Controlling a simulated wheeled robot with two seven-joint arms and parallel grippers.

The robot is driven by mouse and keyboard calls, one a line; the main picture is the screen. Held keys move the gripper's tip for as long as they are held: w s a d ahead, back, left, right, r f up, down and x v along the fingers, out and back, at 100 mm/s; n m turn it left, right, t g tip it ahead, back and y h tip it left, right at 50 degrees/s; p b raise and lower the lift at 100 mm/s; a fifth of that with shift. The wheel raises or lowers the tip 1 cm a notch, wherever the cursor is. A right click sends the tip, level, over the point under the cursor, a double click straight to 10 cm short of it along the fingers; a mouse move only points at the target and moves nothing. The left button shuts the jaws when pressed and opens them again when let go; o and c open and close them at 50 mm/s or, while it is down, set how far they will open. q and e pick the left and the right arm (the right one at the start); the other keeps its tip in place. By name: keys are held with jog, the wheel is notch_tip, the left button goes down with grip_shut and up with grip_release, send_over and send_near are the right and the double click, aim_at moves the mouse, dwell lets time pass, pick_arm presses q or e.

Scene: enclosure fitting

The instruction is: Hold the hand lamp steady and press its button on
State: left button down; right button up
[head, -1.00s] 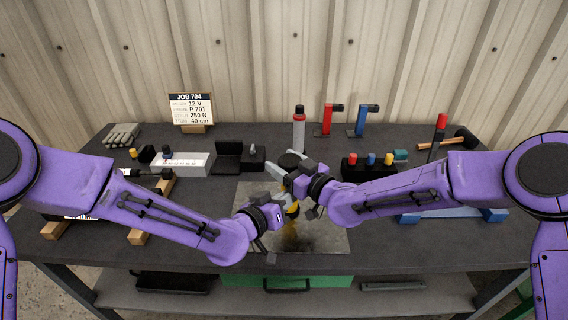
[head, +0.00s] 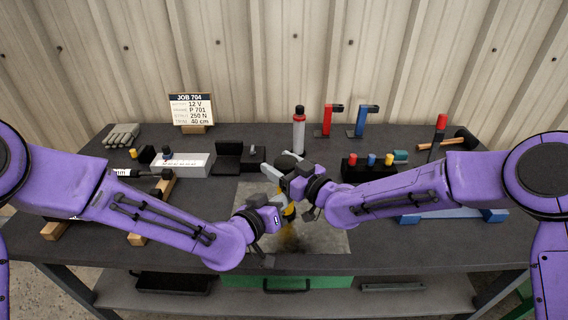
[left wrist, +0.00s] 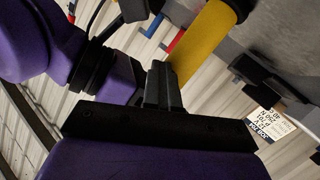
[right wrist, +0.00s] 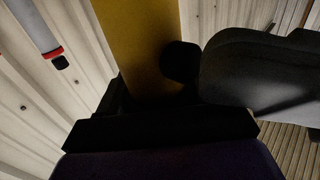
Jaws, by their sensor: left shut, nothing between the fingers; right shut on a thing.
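The hand lamp has a yellow body (head: 290,212) and a black head (head: 287,161); it is held over the middle of the bench, mostly hidden by my grippers. My right gripper (head: 291,182) is shut on the lamp. In the right wrist view the yellow body (right wrist: 140,40) fills the space between its fingers. My left gripper (head: 280,205) is shut and empty, low beside the lamp. In the left wrist view its closed fingertips (left wrist: 161,72) are right by the yellow body (left wrist: 205,42); I cannot tell whether they touch. The button is not clearly visible.
A stained grey mat (head: 330,238) lies below the lamp. Behind stand a white-and-red bottle (head: 299,132), a red (head: 326,122) and a blue (head: 361,122) upright tool, and a black block with coloured knobs (head: 350,172). A job card (head: 191,109) stands back left.

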pick_arm(q)
jog(key=shift+d+r, duration=0.15)
jog(key=shift+r, duration=0.1)
jog(key=s, duration=0.6)
jog(key=shift+s, duration=0.15)
jog(key=shift+f, duration=0.2)
dwell(1.8)
jog(key=s, duration=0.1)
jog(key=s+m+g, duration=0.1)
jog(key=s+h, duration=0.1)
jog(key=shift+s+a+f+g, duration=0.1)
jog(key=shift+s+a+g, duration=0.15)
jog(key=shift+s+g, duration=0.15)
